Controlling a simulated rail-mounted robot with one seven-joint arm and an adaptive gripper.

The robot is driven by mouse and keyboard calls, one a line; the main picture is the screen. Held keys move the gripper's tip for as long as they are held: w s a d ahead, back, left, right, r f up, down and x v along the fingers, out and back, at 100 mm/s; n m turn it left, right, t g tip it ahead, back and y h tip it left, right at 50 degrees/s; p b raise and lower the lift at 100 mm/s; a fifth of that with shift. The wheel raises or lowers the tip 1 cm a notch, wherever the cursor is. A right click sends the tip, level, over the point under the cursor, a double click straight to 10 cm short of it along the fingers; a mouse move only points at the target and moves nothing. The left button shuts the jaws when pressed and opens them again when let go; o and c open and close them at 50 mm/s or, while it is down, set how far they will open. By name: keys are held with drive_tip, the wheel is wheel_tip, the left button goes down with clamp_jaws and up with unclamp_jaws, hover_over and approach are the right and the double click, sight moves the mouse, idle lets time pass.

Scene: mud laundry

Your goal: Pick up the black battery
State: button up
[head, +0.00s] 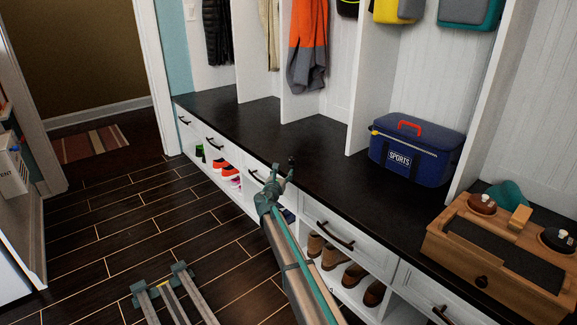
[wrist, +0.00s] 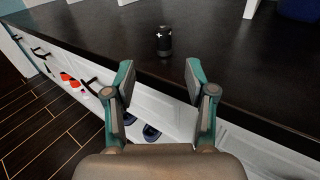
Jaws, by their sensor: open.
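The black battery (wrist: 164,42) stands upright on the dark bench top in the wrist view, with a white plus mark on its side. It is near the front edge of the bench. My gripper (wrist: 158,75) is open and empty, its two fingers spread on the near side of the battery, which shows beyond and between the tips without contact. In the head view, the battery (head: 291,160) is a small dark shape just past my gripper (head: 275,174), hard to make out against the bench.
The dark bench top (head: 325,160) is clear around the battery. A blue sports cooler bag (head: 415,150) and a wooden box (head: 505,250) stand to the right. White drawers (head: 335,228) with black handles and shoe cubbies lie below the front edge. Upright white dividers rise behind.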

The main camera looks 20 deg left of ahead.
sight(292, 157)
drive_tip(key=shift+n, duration=0.3)
drive_tip(key=w, duration=0.2)
drive_tip(key=w+b, duration=0.1)
drive_tip(key=w, duration=0.3)
drive_tip(key=shift+w+a+r, duration=0.25)
drive_tip(key=shift+a+r, duration=0.05)
drive_tip(key=shift+a, duration=0.1)
drive_tip(key=shift+w+a+r+b, duration=0.15)
drive_tip(key=shift+w+b, duration=0.6)
drive_tip(key=shift+w, duration=0.7)
drive_tip(key=shift+w+a+f+b, duration=0.1)
drive_tip(key=shift+w+b, duration=0.65)
drive_tip(key=shift+w, duration=0.65)
drive_tip(key=shift+r, duration=0.1)
clamp_jaws()
drive_tip(key=shift+r, duration=0.1)
